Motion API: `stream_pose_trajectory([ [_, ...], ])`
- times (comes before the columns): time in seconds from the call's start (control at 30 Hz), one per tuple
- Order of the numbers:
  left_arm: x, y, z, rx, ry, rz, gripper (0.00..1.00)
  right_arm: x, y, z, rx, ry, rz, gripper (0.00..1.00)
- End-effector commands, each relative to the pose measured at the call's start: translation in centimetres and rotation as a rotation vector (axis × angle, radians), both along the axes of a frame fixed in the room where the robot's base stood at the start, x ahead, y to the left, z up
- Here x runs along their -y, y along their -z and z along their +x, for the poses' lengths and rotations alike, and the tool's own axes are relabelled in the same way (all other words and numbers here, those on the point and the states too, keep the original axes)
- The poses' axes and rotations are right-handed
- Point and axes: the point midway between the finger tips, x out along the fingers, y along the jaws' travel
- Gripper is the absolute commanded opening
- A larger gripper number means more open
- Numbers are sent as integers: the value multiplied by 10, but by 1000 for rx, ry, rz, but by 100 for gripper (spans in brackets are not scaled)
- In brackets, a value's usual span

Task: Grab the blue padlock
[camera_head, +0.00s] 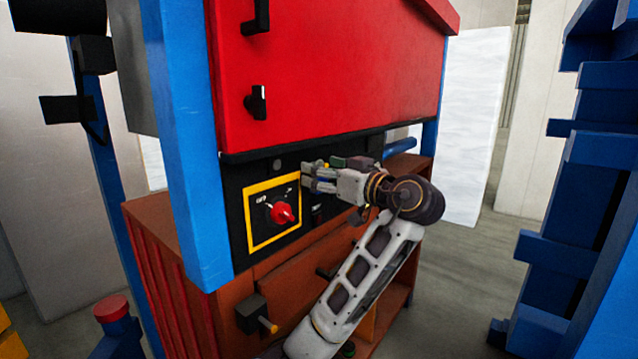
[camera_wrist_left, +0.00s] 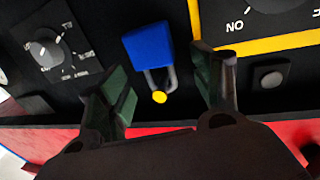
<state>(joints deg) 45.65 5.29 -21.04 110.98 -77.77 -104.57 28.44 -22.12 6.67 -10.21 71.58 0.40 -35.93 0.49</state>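The blue padlock (camera_wrist_left: 149,46) shows in the left wrist view against the black panel, with a grey shackle and a small yellow round part at the shackle's end. My left gripper (camera_wrist_left: 167,72) is open in that view, one finger on each side of the shackle, with gaps on both sides. In the head view my left gripper (camera_head: 316,178) is at the black panel, just right of the yellow-framed switch. Its fingers largely hide the padlock there. My right gripper is in neither view.
A yellow-framed red rotary switch (camera_head: 283,214) is beside the gripper, and a grey knob (camera_wrist_left: 45,48) is on the padlock's other side. A red cabinet door (camera_head: 330,70) is above. A blue post (camera_head: 185,140) stands left, blue racks (camera_head: 590,200) right.

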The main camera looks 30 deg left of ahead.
Motion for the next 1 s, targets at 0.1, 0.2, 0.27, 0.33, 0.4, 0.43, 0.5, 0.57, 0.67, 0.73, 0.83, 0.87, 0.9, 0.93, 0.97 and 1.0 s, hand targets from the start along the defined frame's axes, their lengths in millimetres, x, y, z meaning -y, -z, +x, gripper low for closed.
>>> stream_pose_trajectory([
  [0.1,0,0,0,0,0,0,51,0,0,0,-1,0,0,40],
  [0.2,0,0,0,0,0,0,38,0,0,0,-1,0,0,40],
  [0.27,0,0,0,0,0,0,31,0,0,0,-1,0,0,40],
  [0.33,0,0,0,0,0,0,22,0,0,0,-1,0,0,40],
  [0.4,0,0,0,0,0,0,13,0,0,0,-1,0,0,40],
  [0.43,0,0,0,0,0,0,13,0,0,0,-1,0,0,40],
  [0.5,0,0,0,0,0,0,13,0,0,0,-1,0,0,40],
  [0.57,0,0,0,0,0,0,13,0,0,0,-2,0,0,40],
  [0.67,0,-1,0,1,0,0,13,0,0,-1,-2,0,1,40],
  [0.73,0,-1,0,1,0,0,13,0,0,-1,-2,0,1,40],
  [0.83,1,-3,0,1,1,0,13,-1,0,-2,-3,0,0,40],
  [0.87,1,-4,0,2,2,-1,13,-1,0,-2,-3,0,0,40],
  [0.9,1,-5,0,2,2,-1,13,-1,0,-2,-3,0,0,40],
  [0.93,1,-7,0,2,2,-1,13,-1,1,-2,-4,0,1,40],
  [0.97,4,-7,0,2,2,-1,13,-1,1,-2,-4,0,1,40],
  [1.0,8,-6,-1,1,2,1,13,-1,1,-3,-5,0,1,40],
])
